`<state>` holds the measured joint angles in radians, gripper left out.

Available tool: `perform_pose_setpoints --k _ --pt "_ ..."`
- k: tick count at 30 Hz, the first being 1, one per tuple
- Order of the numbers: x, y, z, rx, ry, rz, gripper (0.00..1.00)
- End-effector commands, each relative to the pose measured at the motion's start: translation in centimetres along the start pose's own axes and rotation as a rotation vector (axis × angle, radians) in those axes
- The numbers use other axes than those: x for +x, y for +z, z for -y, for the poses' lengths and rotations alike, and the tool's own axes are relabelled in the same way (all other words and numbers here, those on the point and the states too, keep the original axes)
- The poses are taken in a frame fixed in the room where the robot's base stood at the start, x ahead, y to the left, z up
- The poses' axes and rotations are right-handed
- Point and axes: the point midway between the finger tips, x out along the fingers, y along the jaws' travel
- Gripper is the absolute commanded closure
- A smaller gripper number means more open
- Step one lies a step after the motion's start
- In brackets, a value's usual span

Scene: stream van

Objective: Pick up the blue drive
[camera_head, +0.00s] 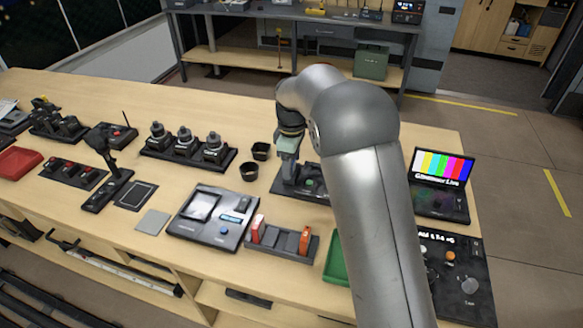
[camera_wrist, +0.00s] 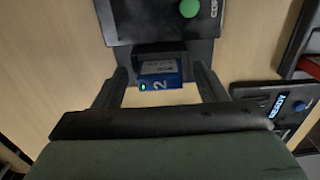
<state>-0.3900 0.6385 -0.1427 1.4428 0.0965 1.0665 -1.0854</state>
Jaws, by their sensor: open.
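The blue drive (camera_wrist: 158,82) shows in the wrist view, with a pale label, a white "2" and a small green light. It sits at the slot of a dark device (camera_wrist: 125,22) with a round green button and white letters. My gripper (camera_wrist: 161,74) is open, with one finger on each side of the drive; I see gaps between fingers and drive. In the head view my gripper (camera_head: 287,150) is over the same dark device (camera_head: 318,191), and I cannot make out the drive there.
A laptop (camera_head: 440,185) stands to the right. A green tray (camera_head: 335,262) lies partly behind my arm.

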Motion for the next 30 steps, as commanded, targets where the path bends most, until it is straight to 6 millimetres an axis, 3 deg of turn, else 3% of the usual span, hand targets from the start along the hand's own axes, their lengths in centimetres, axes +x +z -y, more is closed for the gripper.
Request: perform_pose_setpoints --k 5,10,11,23,30 --pt "0.0 0.0 0.0 0.000 0.000 0.000 0.35" --pt "0.0 0.0 0.0 0.000 0.000 0.000 0.82" --pt "0.0 0.0 0.0 0.000 -0.001 0.000 0.83" --pt "-0.6 0.0 0.0 0.000 0.000 -0.001 0.83" --pt "-3.6 -0.4 0.1 -0.001 0.002 -0.003 0.83"
